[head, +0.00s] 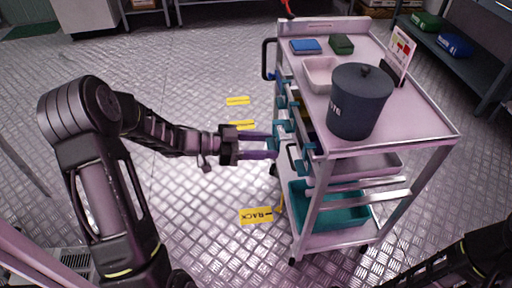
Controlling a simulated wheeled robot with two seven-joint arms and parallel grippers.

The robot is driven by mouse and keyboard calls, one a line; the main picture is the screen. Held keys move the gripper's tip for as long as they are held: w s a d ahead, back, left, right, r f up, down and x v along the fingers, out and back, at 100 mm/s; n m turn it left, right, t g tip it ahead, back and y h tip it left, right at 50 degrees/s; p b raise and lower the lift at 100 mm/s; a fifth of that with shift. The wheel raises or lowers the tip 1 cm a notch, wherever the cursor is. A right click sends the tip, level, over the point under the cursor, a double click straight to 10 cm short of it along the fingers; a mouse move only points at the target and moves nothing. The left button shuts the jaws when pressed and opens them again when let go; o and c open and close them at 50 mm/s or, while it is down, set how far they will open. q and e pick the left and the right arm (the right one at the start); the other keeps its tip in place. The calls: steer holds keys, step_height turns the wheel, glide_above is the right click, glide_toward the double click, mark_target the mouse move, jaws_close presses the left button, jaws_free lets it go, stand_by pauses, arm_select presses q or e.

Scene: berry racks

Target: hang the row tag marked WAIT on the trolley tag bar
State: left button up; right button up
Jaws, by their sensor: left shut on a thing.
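My left gripper (272,147) reaches in from the left to the near-left side of the grey trolley (425,112). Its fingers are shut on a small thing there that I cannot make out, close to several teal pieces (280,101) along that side. No lettering reading WAIT is legible, and I cannot tell which part is the tag bar. My right arm shows dark at the lower right; its gripper is out of the picture.
A dark lidded bin (359,103), a pale tray (319,75), a blue box (306,46), a green box (341,44) and an upright sign (402,50) stand on the trolley top. Yellow floor markings (256,215) lie left of it. Open floor spreads left; a shelf (470,62) stands right.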

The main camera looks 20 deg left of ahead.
mark_target(277, 145)
arm_select(q)
steer(key=shift+b+x, duration=0.5)
steer(key=shift+x, duration=1.05)
steer(key=shift+b+x, duration=1.1)
steer(key=shift+x, duration=1)
steer(key=o, duration=1.3)
steer(key=shift+o, duration=0.2)
steer(key=shift+a, duration=0.15)
